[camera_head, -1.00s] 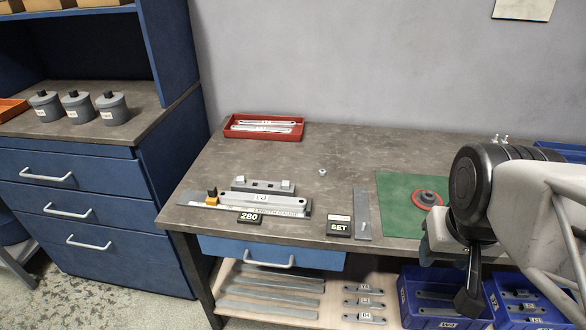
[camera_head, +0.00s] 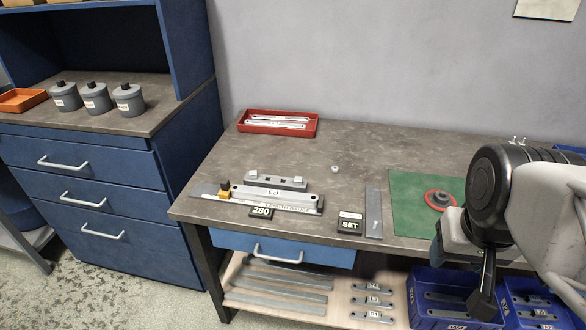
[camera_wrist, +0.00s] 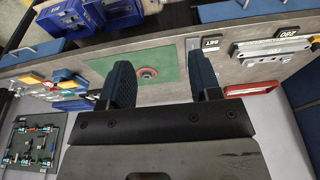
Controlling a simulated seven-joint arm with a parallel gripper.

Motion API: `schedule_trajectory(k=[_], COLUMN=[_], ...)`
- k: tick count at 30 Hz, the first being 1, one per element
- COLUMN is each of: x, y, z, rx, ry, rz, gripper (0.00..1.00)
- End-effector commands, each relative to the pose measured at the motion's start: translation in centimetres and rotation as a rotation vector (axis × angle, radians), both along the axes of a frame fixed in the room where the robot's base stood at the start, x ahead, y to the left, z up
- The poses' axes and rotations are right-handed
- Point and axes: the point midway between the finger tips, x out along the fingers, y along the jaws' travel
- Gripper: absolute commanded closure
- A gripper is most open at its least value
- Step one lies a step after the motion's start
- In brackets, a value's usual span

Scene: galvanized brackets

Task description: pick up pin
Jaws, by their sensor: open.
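A small silver piece (camera_head: 334,169) lies alone on the bench top, behind the flat metal bar; it may be the pin, but it is too small to tell. My gripper (camera_wrist: 160,65) is open in the wrist view, with its two dark fingers wide apart and nothing between them. The green mat (camera_wrist: 172,66) with a red disc (camera_wrist: 146,73) shows beyond the fingers. In the head view my arm is at the right, over the right part of the bench, well apart from the silver piece.
A grey fixture (camera_head: 276,182) and bracket with a 280 tag (camera_head: 262,212) stand at the bench's left. A SET tag (camera_head: 350,223) and flat bar (camera_head: 374,212) lie mid-front. A red tray (camera_head: 277,123) is at the back. Blue bins (camera_head: 440,300) sit below. The bench middle is clear.

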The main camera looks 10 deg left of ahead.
Motion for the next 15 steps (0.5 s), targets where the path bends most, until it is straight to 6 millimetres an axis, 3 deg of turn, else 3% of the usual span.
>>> schedule_trajectory(k=[8,15], x=[0.5,3.2], y=[0.1,1.0], z=[0.1,0.7], rx=[-0.002,-0.017], ry=[0.002,0.017], rz=[0.014,0.107], gripper=[0.43,0.43])
